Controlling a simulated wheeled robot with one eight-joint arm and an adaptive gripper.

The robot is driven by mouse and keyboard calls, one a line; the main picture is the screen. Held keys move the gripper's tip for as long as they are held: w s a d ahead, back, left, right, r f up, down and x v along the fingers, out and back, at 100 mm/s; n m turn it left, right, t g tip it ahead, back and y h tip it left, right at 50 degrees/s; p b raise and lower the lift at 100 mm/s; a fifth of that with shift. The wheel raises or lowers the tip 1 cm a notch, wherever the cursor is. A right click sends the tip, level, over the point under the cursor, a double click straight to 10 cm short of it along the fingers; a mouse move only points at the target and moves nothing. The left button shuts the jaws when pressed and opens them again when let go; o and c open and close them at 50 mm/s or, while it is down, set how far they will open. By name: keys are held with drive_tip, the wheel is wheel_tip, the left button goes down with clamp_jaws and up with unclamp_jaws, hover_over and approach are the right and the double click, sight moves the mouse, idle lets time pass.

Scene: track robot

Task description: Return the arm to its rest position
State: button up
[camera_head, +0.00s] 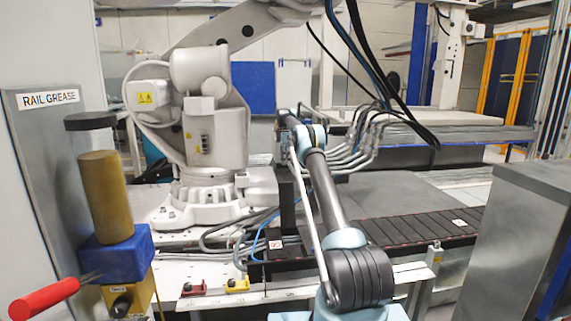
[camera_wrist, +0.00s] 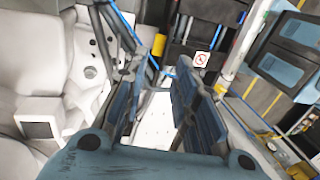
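My arm (camera_head: 328,190) shows in the head view, dark grey with light-blue joints. It rises from the bottom middle and stretches forward over the bench, beside the white industrial robot. My gripper (camera_wrist: 158,78) shows in the wrist view. Its two blue-padded fingers stand apart with a clear gap, and I see nothing held between them. The white perforated bench plate (camera_wrist: 158,112) shows through the gap. In the head view the fingers cannot be made out clearly at the far end of the arm.
The white industrial robot (camera_head: 212,125) stands close left of my arm. Hoses (camera_head: 372,140) hang just right of my wrist. A dark track (camera_head: 420,228) runs behind my elbow. A red-handled grease pump (camera_head: 115,250) stands front left, a metal cabinet (camera_head: 505,240) front right.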

drive_tip(key=shift+r, duration=0.1)
drive_tip(key=s+d+r+m+t, duration=0.1)
drive_tip(key=s+d+r+m, duration=0.15)
drive_tip(key=s+r, duration=0.5)
drive_tip(key=s+d+r+m, duration=0.1)
drive_tip(key=s+r+m, duration=0.2)
drive_tip(key=s+r, duration=0.45)
drive_tip(key=s+d+r+m+t, duration=0.1)
drive_tip(key=s+m, duration=0.1)
drive_tip(key=s, duration=0.8)
drive_tip(key=s+d+r+m, duration=0.2)
drive_tip(key=s, duration=0.8)
drive_tip(key=s+d+r+m+t, duration=0.1)
drive_tip(key=s+m, duration=0.1)
drive_tip(key=s, duration=0.8)
drive_tip(key=s+d+f+m+t, duration=0.1)
drive_tip(key=s+f+m, duration=0.2)
drive_tip(key=s+f, duration=0.9)
drive_tip(key=s+d+f+m+t, duration=0.1)
drive_tip(key=s+f+m, duration=0.3)
drive_tip(key=s+f, duration=0.7)
drive_tip(key=s, duration=0.7)
drive_tip(key=shift+f, duration=0.4)
drive_tip(key=shift+d+m, duration=0.1)
drive_tip(key=shift+m, duration=0.15)
